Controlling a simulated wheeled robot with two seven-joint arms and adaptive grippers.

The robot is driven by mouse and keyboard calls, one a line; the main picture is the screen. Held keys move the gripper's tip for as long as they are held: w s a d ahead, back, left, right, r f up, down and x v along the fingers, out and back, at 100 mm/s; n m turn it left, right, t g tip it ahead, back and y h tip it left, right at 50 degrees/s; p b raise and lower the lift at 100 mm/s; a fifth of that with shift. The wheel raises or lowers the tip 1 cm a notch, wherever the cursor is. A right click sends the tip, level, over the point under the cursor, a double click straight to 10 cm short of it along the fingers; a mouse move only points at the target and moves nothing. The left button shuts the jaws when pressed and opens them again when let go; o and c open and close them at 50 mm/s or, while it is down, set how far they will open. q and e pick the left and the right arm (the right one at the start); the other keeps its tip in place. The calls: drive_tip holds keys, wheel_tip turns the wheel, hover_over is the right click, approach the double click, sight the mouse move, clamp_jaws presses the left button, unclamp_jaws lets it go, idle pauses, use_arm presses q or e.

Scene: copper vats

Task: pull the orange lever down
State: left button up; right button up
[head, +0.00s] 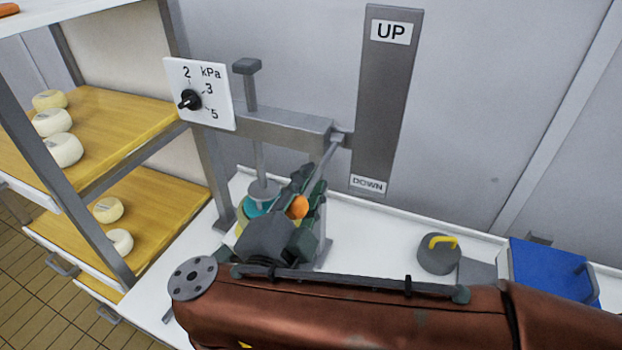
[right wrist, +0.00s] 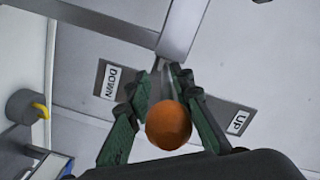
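The orange lever has a round orange knob (head: 298,207) on a grey rod (head: 328,157). The rod slopes down and toward me from a grey crossbar, in front of an UP/DOWN plate (head: 388,100). My right gripper (head: 304,190) is at the knob. In the right wrist view, its green-padded fingers (right wrist: 166,88) lean inward on both sides of the orange knob (right wrist: 168,125), with their tips close to the rod just beyond it. They look closed around the lever; the exact contact is partly hidden. My left gripper is not in view.
A gauge panel (head: 200,94) and the crossbar (head: 275,130) stand left of the lever. Shelves (head: 120,125) with pale cheeses are at the left. A grey weight with a yellow handle (head: 438,254) and a blue box (head: 553,272) are on the white counter at the right.

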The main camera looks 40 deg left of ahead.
drive_tip(key=shift+o, duration=1.1)
drive_tip(key=shift+s, duration=0.35)
drive_tip(key=shift+w+r, duration=0.1)
drive_tip(key=shift+r, duration=0.05)
drive_tip(key=v, duration=1.2)
